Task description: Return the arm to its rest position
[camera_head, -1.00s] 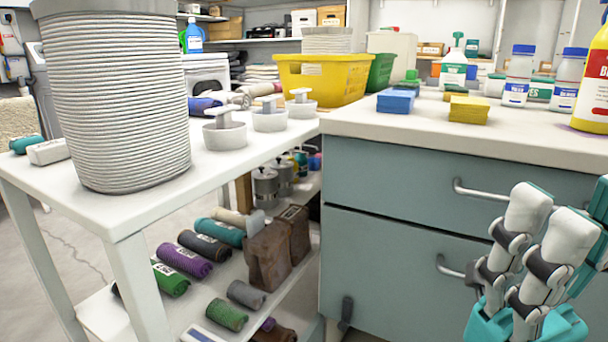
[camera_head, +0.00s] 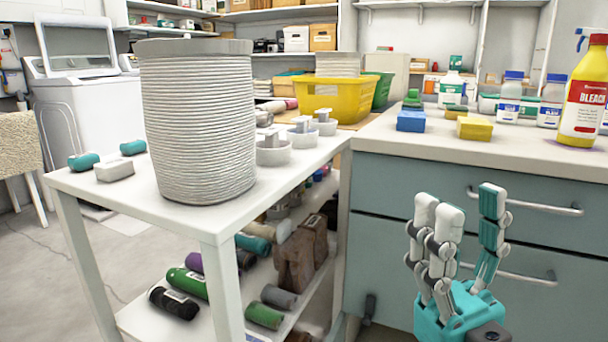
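My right gripper (camera_head: 464,222) is at the lower right, in front of the blue-grey drawer cabinet (camera_head: 400,190). Its white and grey fingers point up from a teal palm. They stand apart with nothing between them, so it is open and empty. The fingertips are below the countertop edge in the picture. My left gripper is out of view.
A white shelf table (camera_head: 220,222) at the left carries a ribbed grey basket (camera_head: 198,125) and small white dishes (camera_head: 273,154). Its lower shelf holds rolled cloths (camera_head: 187,283). Floor is free at the left.

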